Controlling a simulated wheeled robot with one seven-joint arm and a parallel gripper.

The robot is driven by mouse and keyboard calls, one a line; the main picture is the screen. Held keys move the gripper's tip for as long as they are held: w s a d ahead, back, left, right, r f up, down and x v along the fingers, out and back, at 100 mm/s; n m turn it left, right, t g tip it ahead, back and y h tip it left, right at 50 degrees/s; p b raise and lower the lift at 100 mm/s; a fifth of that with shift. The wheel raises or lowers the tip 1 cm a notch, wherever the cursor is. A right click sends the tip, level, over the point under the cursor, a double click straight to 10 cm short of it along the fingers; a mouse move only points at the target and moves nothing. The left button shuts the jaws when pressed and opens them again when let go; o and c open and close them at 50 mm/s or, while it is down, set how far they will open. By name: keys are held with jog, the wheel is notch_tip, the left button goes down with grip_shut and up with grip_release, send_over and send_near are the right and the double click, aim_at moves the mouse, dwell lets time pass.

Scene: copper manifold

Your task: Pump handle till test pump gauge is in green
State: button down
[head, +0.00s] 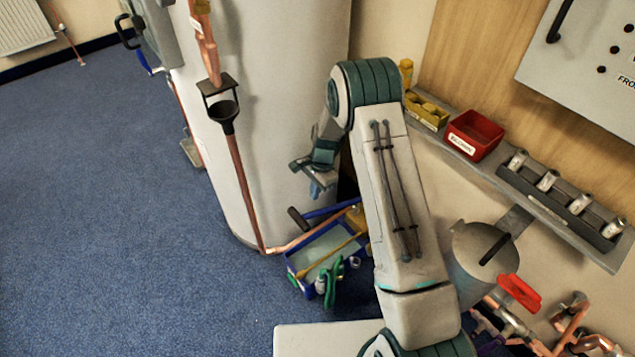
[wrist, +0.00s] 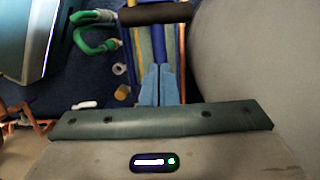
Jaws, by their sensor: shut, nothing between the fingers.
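The test pump (head: 312,279) is a low blue tray on the floor beside the white cylinder, with a green hose (head: 331,284) at its front. Its handle, a blue lever with a black grip (head: 298,217), slants across above the tray. The black grip also shows at the top of the wrist view (wrist: 155,14). My gripper (head: 316,190) points down above the handle in the head view, apart from the grip. Its blue fingers (wrist: 160,70) are shut together and empty. I cannot make out a gauge face or needle in either view.
The large white cylinder (head: 265,120) stands close to my gripper. A copper pipe (head: 243,185) runs down it to the floor. A wall shelf at the right holds a red bin (head: 472,135) and a yellow bin (head: 427,111). Blue carpet (head: 110,220) is clear at the left.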

aim_at(304, 215)
jog(key=a+f, duration=0.1)
jog(key=s+f, duration=0.1)
jog(key=f, duration=0.1)
jog(key=a+f, duration=0.1)
jog(key=shift+s+a+f+b, duration=0.2)
jog(key=shift+s+a+b, duration=0.1)
jog(key=shift+s+b, duration=0.1)
jog(key=shift+s+a+f, duration=0.2)
jog(key=shift+a+f, duration=0.05)
jog(key=shift+a, duration=0.05)
jog(key=shift+d, duration=0.1)
jog(key=shift+f, duration=0.1)
